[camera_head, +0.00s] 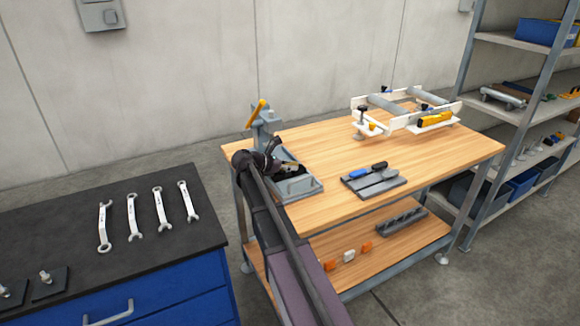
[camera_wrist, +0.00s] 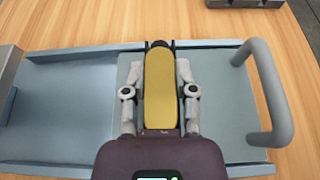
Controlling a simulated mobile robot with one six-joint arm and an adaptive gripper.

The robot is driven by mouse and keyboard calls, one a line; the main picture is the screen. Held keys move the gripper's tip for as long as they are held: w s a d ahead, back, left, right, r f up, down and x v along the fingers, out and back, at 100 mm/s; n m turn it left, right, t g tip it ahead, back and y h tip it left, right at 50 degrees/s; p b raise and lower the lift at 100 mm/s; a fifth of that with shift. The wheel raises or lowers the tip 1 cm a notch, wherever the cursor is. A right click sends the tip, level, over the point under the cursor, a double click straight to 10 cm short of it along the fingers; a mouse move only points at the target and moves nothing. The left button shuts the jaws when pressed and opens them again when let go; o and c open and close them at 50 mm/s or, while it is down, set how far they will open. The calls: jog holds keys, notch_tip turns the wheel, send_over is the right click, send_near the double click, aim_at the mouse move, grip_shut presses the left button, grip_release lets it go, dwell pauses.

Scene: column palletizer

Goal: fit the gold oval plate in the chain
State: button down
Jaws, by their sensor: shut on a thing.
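The gold oval plate (camera_wrist: 159,88) is upright in the wrist view, its long side running from my palm outward. My gripper (camera_wrist: 160,95) is shut on it, with one finger at each long side. Beneath it lies a blue-grey fixture (camera_wrist: 225,110) with a loop handle (camera_wrist: 278,95). A small dark piece shows just past the plate's far end; I cannot tell whether it is the chain. In the head view my gripper (camera_head: 288,168) is low over the grey fixture (camera_head: 300,188) at the workbench's left end. I cannot clearly make out the chain.
The wooden workbench (camera_head: 420,160) has free room in its middle. A grey tray with tools (camera_head: 375,182) and a white roller frame (camera_head: 395,125) stand on it. A grey device with a yellow lever (camera_head: 256,112) rises behind the fixture. Wrenches (camera_head: 160,212) lie on the black-topped cabinet.

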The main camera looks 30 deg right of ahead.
jog(key=shift+c, duration=1.7)
grip_release()
jog(key=shift+r, duration=0.1)
